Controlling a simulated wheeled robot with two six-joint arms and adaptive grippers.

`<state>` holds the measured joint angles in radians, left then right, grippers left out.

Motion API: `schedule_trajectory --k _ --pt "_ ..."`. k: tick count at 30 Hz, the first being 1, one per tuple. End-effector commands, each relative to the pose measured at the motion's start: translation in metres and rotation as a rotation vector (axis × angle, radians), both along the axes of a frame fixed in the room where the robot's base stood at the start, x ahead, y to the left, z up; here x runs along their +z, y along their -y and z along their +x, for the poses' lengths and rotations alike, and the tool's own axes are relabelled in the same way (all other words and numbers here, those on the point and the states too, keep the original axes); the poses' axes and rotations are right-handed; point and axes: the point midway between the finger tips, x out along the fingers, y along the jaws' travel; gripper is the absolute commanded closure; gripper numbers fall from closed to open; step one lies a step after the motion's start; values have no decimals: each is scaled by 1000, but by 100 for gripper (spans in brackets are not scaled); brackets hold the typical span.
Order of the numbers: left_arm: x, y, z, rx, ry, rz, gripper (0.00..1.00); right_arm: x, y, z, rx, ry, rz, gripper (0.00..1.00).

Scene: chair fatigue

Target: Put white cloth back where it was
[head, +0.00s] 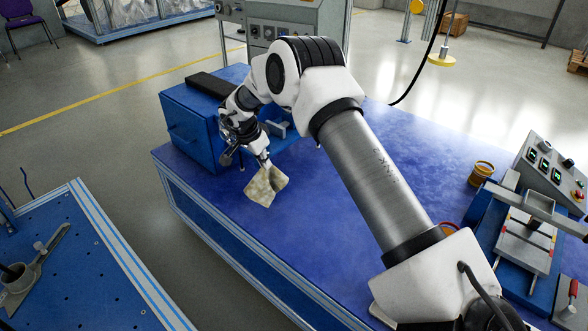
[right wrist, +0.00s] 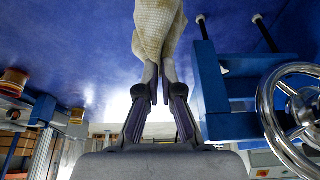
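The white cloth (head: 265,186) is a pale, creased, cream-coloured piece at the left part of the blue table (head: 420,150). My right gripper (head: 263,163) is shut on the upper part of the cloth, which hangs below the fingertips. In the right wrist view the cloth (right wrist: 158,28) is pinched between the two fingertips (right wrist: 159,80). I cannot tell whether its lower edge touches the table. My left gripper is not in view.
A blue machine block (head: 190,122) stands beside the gripper; a handwheel (right wrist: 300,115) shows close by in the right wrist view. A brown-yellow pot (head: 481,173) and a control box (head: 548,170) stand at the right. The table's middle is clear.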

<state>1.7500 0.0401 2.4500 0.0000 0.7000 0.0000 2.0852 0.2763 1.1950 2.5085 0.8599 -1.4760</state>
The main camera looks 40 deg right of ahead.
Motion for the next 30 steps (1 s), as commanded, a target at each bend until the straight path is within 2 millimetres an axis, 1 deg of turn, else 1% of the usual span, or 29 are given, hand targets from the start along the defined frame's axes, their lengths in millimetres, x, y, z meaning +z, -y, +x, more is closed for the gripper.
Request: schedule_trajectory --k 3,5,6,9,14,15,20,30 --pt "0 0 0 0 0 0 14 3 -6 19 217 2 0 100" --pt "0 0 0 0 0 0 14 4 -8 27 316 2 0 100" --pt "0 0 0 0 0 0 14 -9 -6 19 304 -6 2 100" --pt "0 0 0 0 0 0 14 -30 -2 6 301 -7 3 100" --pt "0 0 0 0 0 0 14 -60 4 -17 300 -6 4 100" --pt "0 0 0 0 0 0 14 -59 7 -26 300 -3 4 100" --pt "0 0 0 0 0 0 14 -66 18 -63 298 -4 6 100" --pt "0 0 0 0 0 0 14 -117 36 -126 296 -5 6 100"
